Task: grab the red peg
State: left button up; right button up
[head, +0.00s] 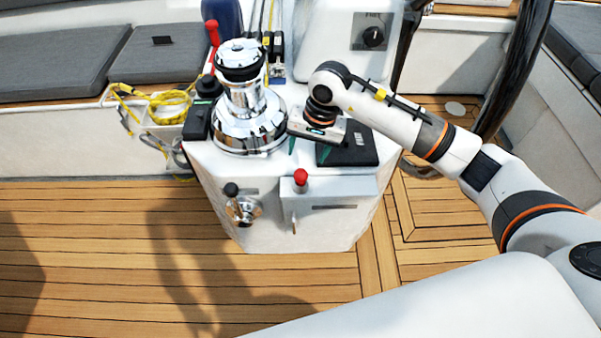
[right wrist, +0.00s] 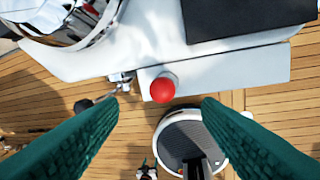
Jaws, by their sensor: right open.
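My right gripper (head: 309,151) is open and empty, pointing down above the console top, behind and above the peg. Its spread fingers also show in the right wrist view (right wrist: 158,107), touching nothing that I can see. My left gripper is not in view.
The console (head: 290,225) carries a chrome winch (head: 245,105) left of my gripper and a black pad (head: 352,150) on the right. A black-knobbed lever (head: 232,190) is left of the peg. A red-handled lever (head: 212,32) stands behind the winch. The wooden deck in front is clear.

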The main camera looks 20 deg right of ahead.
aim_at(302, 171)
jog(key=f, duration=0.3)
jog(key=shift+w+a+f, duration=0.15)
jog(key=shift+a, duration=0.2)
jog(key=f, duration=0.1)
jog(key=f+p, duration=0.1)
jog(key=f, duration=0.2)
jog(key=shift+a+f+p, duration=0.25)
jog(key=shift+f+p, duration=0.1)
jog(key=shift+f, duration=0.05)
jog(key=shift+w+f, duration=0.1)
jog(key=shift+f, duration=0.2)
jog(key=c, duration=1.1)
